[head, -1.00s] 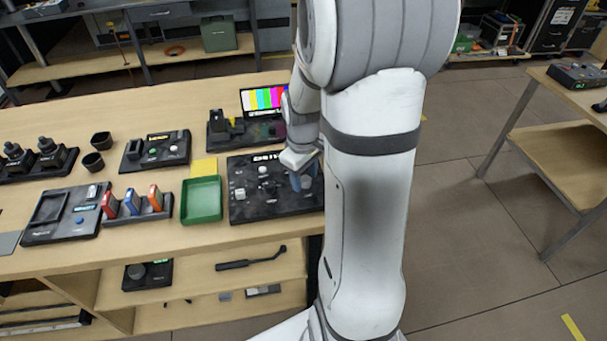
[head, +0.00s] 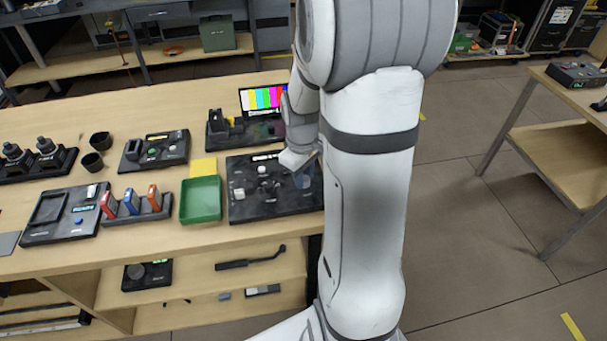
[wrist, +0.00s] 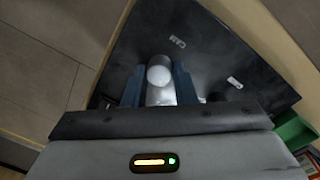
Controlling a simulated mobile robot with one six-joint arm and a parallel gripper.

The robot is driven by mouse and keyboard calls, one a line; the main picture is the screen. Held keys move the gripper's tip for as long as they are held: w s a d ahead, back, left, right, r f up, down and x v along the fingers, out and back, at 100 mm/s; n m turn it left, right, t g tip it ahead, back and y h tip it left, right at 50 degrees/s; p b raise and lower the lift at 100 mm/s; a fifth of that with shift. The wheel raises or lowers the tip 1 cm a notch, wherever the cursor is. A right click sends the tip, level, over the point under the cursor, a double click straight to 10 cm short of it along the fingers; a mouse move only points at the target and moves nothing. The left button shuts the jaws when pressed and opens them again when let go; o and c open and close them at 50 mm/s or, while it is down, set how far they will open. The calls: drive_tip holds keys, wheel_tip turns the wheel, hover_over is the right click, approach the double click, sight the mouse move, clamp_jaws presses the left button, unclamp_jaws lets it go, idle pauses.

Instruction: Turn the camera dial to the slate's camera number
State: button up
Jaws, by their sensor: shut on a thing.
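The black control panel (head: 240,205) lies at the right end of the wooden bench in the head view. In the wrist view the panel (wrist: 215,65) shows a white CAM label by the dial. The camera dial (wrist: 160,76) is a pale, round-topped knob. My gripper (wrist: 158,86) has its two blue fingers on either side of the dial and is shut on it. In the head view my gripper (head: 302,178) is at the panel's right part, and the arm covers some of the panel. I cannot make out a slate or its number.
A green tray (head: 201,200) sits just left of the panel, with a yellow pad (head: 203,168) behind it. A monitor with colour bars (head: 262,99) stands behind the panel. Battery-like blocks (head: 132,201) and other devices fill the bench further left.

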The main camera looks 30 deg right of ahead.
drive_tip(key=m+b, duration=0.1)
drive_tip(key=m, duration=0.3)
drive_tip(key=shift+w, duration=0.1)
drive_tip(key=m+b, duration=0.1)
drive_tip(key=m, duration=0.3)
drive_tip(key=shift+m, duration=0.3)
drive_tip(key=m, duration=0.4)
drive_tip(key=shift+d+m+g+b, duration=0.1)
drive_tip(key=shift+m+g+b, duration=0.2)
drive_tip(key=shift+b, duration=0.05)
drive_tip(key=m, duration=0.4)
drive_tip(key=shift+m+b, duration=0.3)
drive_tip(key=shift+r, duration=0.1)
drive_tip(key=o, duration=1)
